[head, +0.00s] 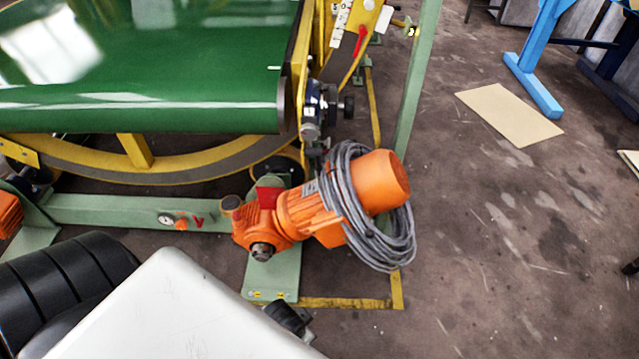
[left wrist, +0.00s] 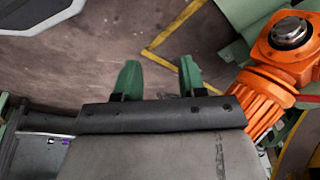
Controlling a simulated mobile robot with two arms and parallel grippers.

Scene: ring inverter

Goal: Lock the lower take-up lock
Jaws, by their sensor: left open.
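A dark metal fitting (head: 312,108) with a black knob (head: 348,105) sits at the right end of the green belt, in the head view. A smaller dark handle (head: 318,150) shows just below it. I cannot tell for sure which of these is the lower take-up lock. My left gripper (left wrist: 158,76) shows in the left wrist view with its two green fingers apart and nothing between them. It is over the floor, left of the orange motor (left wrist: 272,85), and touches nothing visible. My right gripper is in neither view.
The orange geared motor (head: 310,212) with a coiled grey cable (head: 368,225) stands in front of the fittings on a green frame (head: 130,212). A round gauge (head: 166,219) is on that frame. Yellow floor lines border the machine. Open floor (head: 510,230) lies to the right.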

